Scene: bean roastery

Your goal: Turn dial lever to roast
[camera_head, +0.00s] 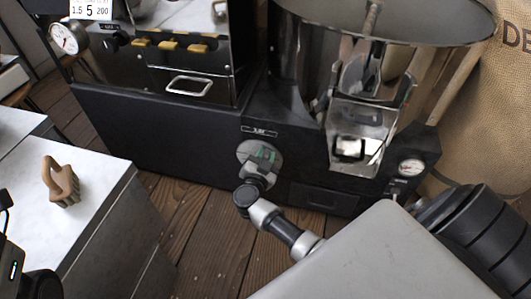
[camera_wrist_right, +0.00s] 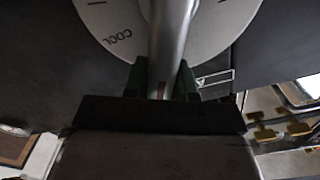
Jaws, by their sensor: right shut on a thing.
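The round grey dial (camera_head: 246,149) is on the black front of the roasting machine, under a small label. Its metal lever (camera_wrist_right: 172,35) runs down the middle of the right wrist view, across the pale dial plate (camera_wrist_right: 218,32). The word COOL shows on the plate left of the lever; other words on it are hidden or out of frame. My right gripper (camera_head: 264,158) is at the dial, its green-padded fingers on both sides of the lever. In the wrist view the gripper (camera_wrist_right: 162,82) is shut on the lever.
A white-topped counter (camera_head: 100,178) with a brown wooden-handled tool (camera_head: 60,180) stands at left. A burlap sack (camera_head: 495,100) stands at right. Wooden floor (camera_head: 195,200) shows between.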

